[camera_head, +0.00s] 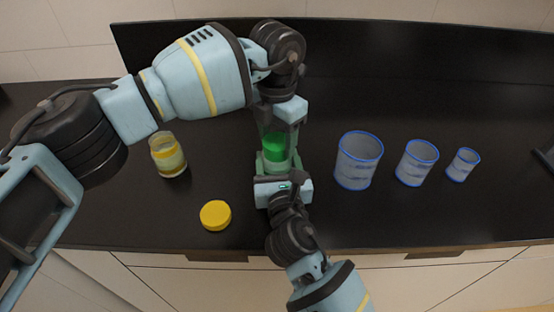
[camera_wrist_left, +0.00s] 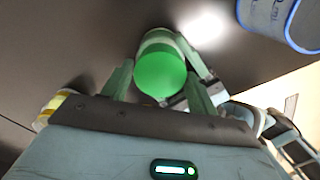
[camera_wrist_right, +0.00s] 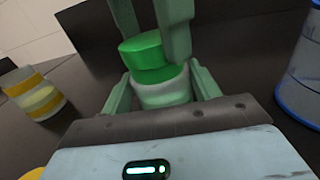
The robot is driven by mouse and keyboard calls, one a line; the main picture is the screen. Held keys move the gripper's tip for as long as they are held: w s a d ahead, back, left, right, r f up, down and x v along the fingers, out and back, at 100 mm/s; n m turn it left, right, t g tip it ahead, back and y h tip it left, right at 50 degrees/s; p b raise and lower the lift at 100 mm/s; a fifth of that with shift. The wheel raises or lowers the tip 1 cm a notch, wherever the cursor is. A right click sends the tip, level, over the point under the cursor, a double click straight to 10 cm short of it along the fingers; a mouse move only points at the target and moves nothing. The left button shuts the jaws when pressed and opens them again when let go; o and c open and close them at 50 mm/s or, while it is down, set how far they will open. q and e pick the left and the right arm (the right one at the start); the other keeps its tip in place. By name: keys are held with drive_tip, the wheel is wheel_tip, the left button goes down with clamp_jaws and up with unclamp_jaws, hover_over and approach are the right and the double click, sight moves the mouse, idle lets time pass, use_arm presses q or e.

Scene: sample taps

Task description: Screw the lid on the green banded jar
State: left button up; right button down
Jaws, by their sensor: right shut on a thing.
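The green banded jar (camera_wrist_right: 163,93) stands upright on the dark counter. Its green lid (camera_wrist_right: 143,50) sits at the jar's top; I cannot tell whether it is screwed down. The lid faces up in the left wrist view (camera_wrist_left: 160,78). My right gripper (camera_head: 277,170) is shut on the jar's body from the front. My left gripper (camera_head: 279,120) points down from above, its fingers open on either side of the lid. In the right wrist view the left fingers partly cover the lid.
A yellow banded jar (camera_head: 169,158) stands open at left, with a yellow lid (camera_head: 215,215) lying nearer the front edge. Three blue-rimmed cups, large (camera_head: 357,162), medium (camera_head: 416,164) and small (camera_head: 462,165), stand to the right. The counter's front right is clear.

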use_arm(q)
drive_tip(key=shift+c, duration=1.2)
drive_tip(key=o, duration=1.2)
drive_tip(key=shift+c, duration=0.2)
drive_tip(key=shift+r, duration=0.15)
wheel_tip(320, 180, up, 12)
use_arm(e)
drive_tip(key=shift+c, duration=1.4)
unclamp_jaws()
